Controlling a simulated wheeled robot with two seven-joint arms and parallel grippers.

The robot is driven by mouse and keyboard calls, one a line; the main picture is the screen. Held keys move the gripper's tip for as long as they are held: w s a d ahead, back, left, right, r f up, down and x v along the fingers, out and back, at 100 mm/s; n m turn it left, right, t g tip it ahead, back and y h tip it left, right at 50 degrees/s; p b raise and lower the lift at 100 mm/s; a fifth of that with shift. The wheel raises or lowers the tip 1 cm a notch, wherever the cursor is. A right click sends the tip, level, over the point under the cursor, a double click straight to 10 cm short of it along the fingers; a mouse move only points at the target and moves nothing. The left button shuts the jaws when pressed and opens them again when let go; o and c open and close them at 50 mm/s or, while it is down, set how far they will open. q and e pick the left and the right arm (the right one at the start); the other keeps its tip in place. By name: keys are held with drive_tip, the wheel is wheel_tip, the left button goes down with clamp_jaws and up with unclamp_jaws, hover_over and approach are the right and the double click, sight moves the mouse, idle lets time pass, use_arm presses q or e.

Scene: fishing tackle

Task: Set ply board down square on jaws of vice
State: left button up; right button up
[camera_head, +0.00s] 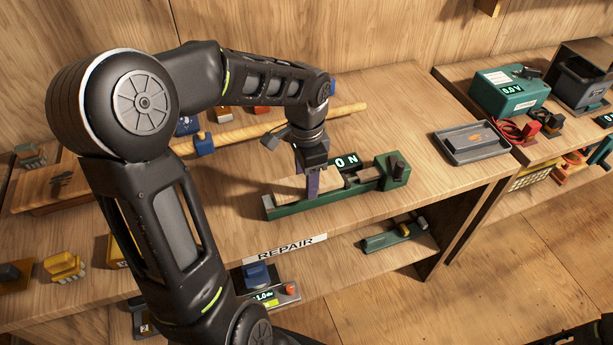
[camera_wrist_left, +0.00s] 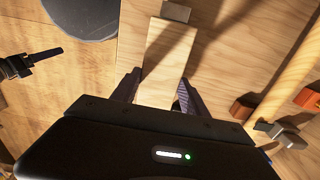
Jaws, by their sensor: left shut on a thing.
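The ply board (camera_head: 288,188) is a pale flat piece lying along the green vice (camera_head: 300,208) on the bench. My left gripper (camera_head: 313,190) points down over the vice and is shut on the board. In the left wrist view the board (camera_wrist_left: 168,62) runs away between the two fingers of my gripper (camera_wrist_left: 155,92). The board looks level, close above or on the vice; I cannot tell whether it touches the jaws. A dark part that looks like my right gripper (camera_wrist_left: 30,65) shows at the left of the wrist view; its opening is unclear.
A display reading "0 N" (camera_head: 346,161) stands behind the vice. A long wooden rod (camera_head: 240,132) lies at the back. A grey tray (camera_head: 470,143) is at the right of the bench. A green meter (camera_head: 510,90) stands on the bench beyond. The bench between vice and tray is clear.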

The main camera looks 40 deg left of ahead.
use_arm(q)
drive_tip(key=shift+f+b, duration=1)
drive_tip(key=shift+f, duration=0.35)
drive_tip(key=o, duration=1.5)
drive_tip(key=shift+r, duration=0.25)
wheel_tip(320, 180, up, 7)
drive_tip(key=shift+r, duration=0.2)
